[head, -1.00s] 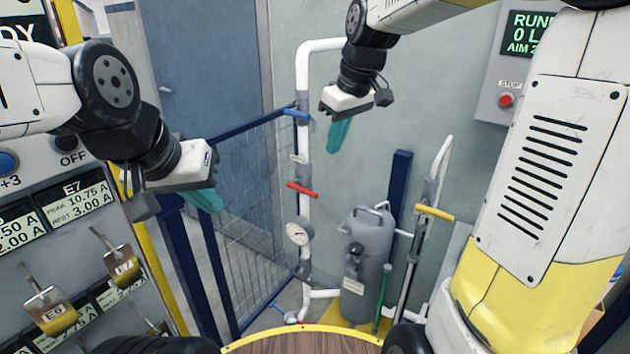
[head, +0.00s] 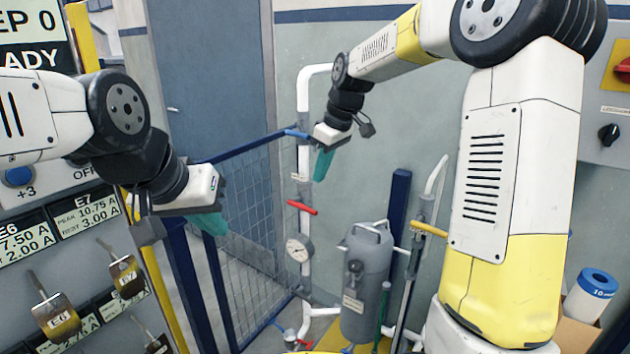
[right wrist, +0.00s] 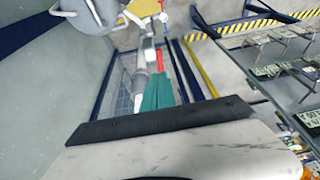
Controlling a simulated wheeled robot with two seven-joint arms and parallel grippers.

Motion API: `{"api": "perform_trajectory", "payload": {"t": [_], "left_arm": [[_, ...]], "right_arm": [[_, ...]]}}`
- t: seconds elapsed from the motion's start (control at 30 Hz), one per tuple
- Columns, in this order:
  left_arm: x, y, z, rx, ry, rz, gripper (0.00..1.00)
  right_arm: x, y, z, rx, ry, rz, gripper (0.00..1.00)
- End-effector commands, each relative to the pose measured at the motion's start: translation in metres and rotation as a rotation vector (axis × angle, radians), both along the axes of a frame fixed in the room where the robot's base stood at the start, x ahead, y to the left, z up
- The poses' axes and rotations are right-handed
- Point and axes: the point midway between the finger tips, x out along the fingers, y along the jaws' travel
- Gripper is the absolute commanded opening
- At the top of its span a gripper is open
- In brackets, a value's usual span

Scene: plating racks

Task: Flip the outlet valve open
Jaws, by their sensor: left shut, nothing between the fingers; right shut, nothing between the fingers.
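A white vertical pipe (head: 304,163) carries a blue lever (head: 297,133) pointing left near the top and a red lever (head: 302,207) lower down, lying across the pipe. Labels are too small to read, so I cannot tell which valve is the outlet. My right gripper (head: 323,164), with teal fingers, is shut and empty, just right of the pipe between the blue and red levers in the picture. In the right wrist view its fingers (right wrist: 160,92) point toward a red lever (right wrist: 160,60). My left gripper (head: 208,222) is shut and empty, left of the pipe.
A pressure gauge (head: 299,247) sits on the pipe below the red lever. A grey tank (head: 366,285) and a yellow lever (head: 428,229) stand to the right. A blue mesh fence (head: 248,200) is behind left. A switch panel (head: 70,240) fills the left side.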

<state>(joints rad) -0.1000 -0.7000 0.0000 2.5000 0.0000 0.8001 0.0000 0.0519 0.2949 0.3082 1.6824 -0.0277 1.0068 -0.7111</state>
Motion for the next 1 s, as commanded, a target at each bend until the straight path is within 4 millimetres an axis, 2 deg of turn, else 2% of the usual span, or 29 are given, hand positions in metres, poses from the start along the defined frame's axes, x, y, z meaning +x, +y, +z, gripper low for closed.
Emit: {"api": "perform_trajectory", "payload": {"t": [0.3, 0.5, 1.0], "left_arm": [[0.0, 0.0, 0.0, 0.0, 0.0, 0.0, 0.0], [0.0, 0.0, 0.0, 0.0, 0.0, 0.0, 0.0], [0.0, 0.0, 0.0, 0.0, 0.0, 0.0, 0.0]], "right_arm": [[0.008, 0.015, -0.056, 0.0, 0.004, 0.0, 0.0], [0.012, 0.021, -0.077, 0.0, 0.001, 0.0, 0.0], [0.013, 0.022, -0.083, 0.003, -0.001, -0.001, 0.0]]}}
